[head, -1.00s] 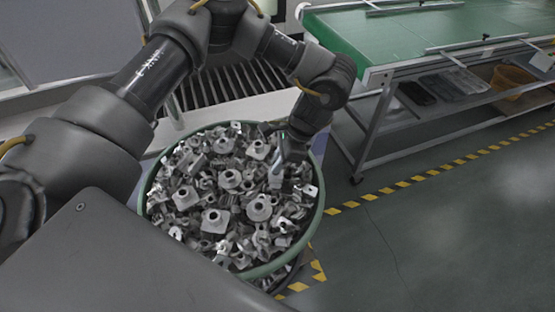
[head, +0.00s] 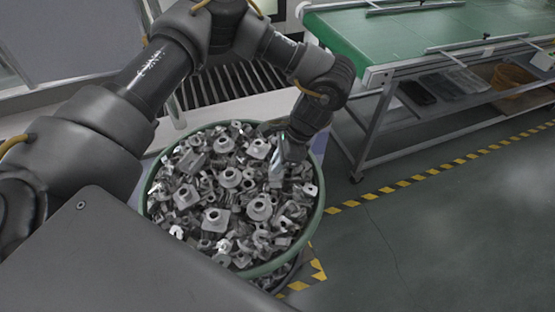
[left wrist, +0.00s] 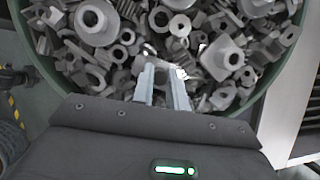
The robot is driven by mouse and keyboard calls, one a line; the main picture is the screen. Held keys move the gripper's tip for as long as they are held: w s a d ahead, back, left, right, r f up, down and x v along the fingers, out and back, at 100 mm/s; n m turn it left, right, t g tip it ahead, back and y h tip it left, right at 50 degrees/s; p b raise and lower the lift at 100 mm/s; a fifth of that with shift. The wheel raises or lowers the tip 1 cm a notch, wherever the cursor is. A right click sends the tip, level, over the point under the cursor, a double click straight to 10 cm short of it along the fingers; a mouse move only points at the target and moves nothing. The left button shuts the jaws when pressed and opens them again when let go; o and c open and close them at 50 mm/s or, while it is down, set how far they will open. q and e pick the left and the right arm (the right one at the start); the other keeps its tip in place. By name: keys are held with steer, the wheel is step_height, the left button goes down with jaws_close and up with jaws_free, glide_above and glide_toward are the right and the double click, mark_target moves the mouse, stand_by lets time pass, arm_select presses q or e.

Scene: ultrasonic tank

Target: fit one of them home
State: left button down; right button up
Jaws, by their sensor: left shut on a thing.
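A round green-rimmed bin (head: 320,205) is heaped with grey metal parts (head: 210,216), several of them flanged pieces with a round boss and a hole. My left gripper (head: 277,168) reaches down into the right back part of the heap. In the left wrist view its two pale fingers (left wrist: 163,80) point into the parts and are shut on a metal part (left wrist: 160,72) at their tips. That part is small in view and partly hidden by the fingers, so its shape is hard to tell. My right gripper is not in view.
A slatted metal grate (head: 235,82) lies behind the bin. A green-topped table (head: 420,35) with a lower shelf stands at the back right. Yellow and black tape (head: 385,190) marks the floor. The floor right of the bin is clear.

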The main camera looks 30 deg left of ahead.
arm_select(q)
steer(key=shift+f, duration=0.55)
stand_by(0.5)
steer(key=c, duration=1.3)
jaws_free()
steer(key=shift+b+v, duration=1.4)
steer(key=shift+v, duration=4)
